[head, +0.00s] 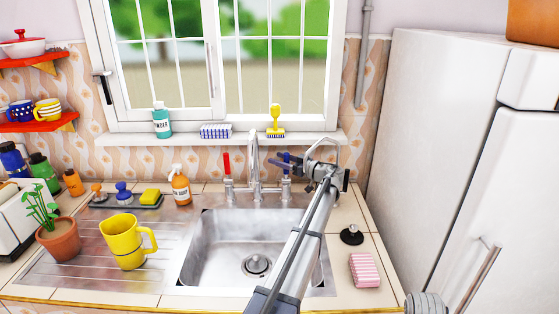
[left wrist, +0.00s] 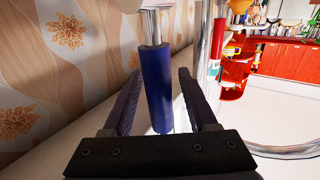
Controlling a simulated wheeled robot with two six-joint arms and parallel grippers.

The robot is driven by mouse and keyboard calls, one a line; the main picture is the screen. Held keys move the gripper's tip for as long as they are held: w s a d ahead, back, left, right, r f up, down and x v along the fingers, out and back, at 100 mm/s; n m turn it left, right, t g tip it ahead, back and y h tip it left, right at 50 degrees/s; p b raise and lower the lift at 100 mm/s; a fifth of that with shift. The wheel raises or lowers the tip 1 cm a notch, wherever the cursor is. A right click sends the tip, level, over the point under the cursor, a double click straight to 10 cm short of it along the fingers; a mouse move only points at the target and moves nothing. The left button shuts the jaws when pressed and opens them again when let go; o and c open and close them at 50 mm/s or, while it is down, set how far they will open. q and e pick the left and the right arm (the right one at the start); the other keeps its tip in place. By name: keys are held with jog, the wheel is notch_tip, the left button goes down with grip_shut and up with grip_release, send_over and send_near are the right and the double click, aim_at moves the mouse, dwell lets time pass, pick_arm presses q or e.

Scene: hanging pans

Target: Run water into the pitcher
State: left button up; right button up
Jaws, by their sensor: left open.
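The yellow pitcher (head: 122,242) stands upright on the ribbed drainboard, left of the sink basin (head: 222,247). I cannot see whether it holds water. The chrome faucet (head: 253,160) rises behind the basin, with a red handle (head: 227,164) on its left and a blue handle on its right. In the left wrist view the blue handle (left wrist: 157,90) hangs between the two parted jaws; contact cannot be told. My right gripper is out of view.
A black stopper (head: 352,235) and pink striped sponge (head: 364,270) lie right of the basin. A white fridge (head: 440,150) stands at right. The basin looks empty.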

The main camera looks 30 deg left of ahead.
pick_arm(q)
jog(key=shift+c, duration=0.2)
grip_shut()
dwell(0.3)
dwell(0.9)
